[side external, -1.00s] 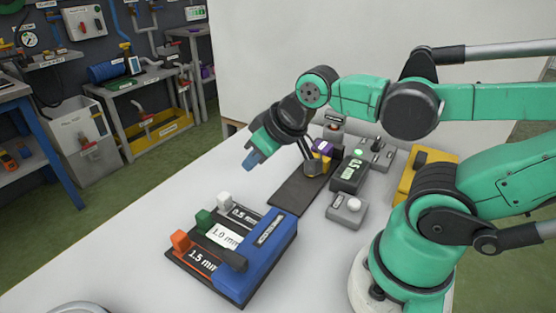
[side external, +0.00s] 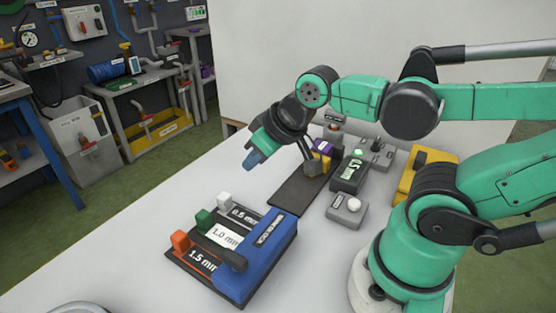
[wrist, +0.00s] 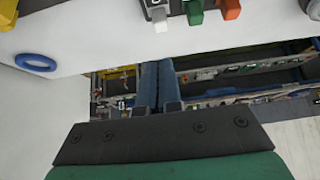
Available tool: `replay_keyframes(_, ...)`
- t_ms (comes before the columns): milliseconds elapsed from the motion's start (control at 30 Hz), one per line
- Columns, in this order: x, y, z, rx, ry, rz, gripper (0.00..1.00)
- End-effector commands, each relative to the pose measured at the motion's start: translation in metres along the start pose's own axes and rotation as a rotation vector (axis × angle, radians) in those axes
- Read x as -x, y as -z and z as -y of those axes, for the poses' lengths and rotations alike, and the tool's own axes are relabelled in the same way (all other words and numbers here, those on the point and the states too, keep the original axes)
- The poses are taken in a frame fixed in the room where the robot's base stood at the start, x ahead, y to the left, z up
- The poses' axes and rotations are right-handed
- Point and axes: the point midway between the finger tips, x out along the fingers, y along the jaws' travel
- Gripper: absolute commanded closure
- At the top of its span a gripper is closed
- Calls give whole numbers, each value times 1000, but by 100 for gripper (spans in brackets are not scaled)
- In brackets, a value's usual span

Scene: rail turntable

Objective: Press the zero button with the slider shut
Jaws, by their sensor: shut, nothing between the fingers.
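A grey box with a round white button (side external: 354,204) stands on the table, in front of a dark box with a lit green display (side external: 349,175). Its label is too small to read. A dark base plate (side external: 292,197) carries a gauge with yellow and purple parts (side external: 323,148); my wrist partly hides it, so I cannot tell if its slider is shut. My gripper (side external: 252,161) is tilted above the table, left of the gauge and well away from the button. In the wrist view its two blue fingers (wrist: 160,82) are together and empty.
A blue holder (side external: 268,252) has white, green and orange tabbed gauges marked 0.5, 1.0 and 1.5 mm. A lever box (side external: 377,153) and a yellow block (side external: 421,172) stand behind the button. A blue ring (wrist: 36,62) lies near the table edge.

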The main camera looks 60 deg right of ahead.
Motion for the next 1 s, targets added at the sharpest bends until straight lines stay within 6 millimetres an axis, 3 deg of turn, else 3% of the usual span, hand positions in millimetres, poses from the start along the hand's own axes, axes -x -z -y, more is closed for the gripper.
replay_keyframes(733, 0, -2, -2, -16, -9, 13, 100)
replay_keyframes(867, -1, -14, -18, -139, -82, 107, 100)
replay_keyframes(1000, 7, -43, -53, -432, -289, 287, 100)
